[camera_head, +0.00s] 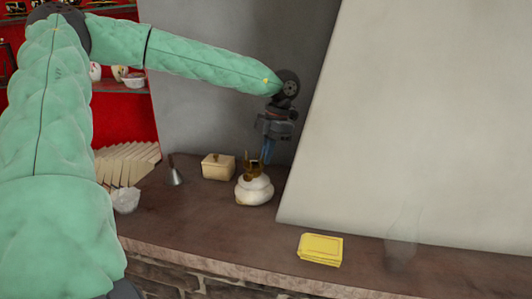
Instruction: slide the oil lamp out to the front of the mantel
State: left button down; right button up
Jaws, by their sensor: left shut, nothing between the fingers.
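The oil lamp (254,190) has a round white body and a brass-coloured top. It stands upright on the brown mantel (200,222), a little back from the front edge. My left gripper (267,156) points down just behind the lamp's top, to its right in the picture. Its fingers are shut with nothing between them. The lamp's top partly hides the fingertips, and I cannot tell whether they touch the lamp. My right gripper is not in view.
A cream lidded box (218,167) and a grey bell (175,172) stand left of the lamp. A pale bowl (126,201) is farther left. A yellow box (320,249) and a clear glass vessel (403,240) stand to the right. The mantel before the lamp is clear.

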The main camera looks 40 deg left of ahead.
pick_arm(q)
jog(key=shift+f, duration=0.45)
jog(key=shift+s, duration=0.1)
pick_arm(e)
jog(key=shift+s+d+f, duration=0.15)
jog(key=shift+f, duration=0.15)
pick_arm(q)
jog(key=shift+s, duration=0.15)
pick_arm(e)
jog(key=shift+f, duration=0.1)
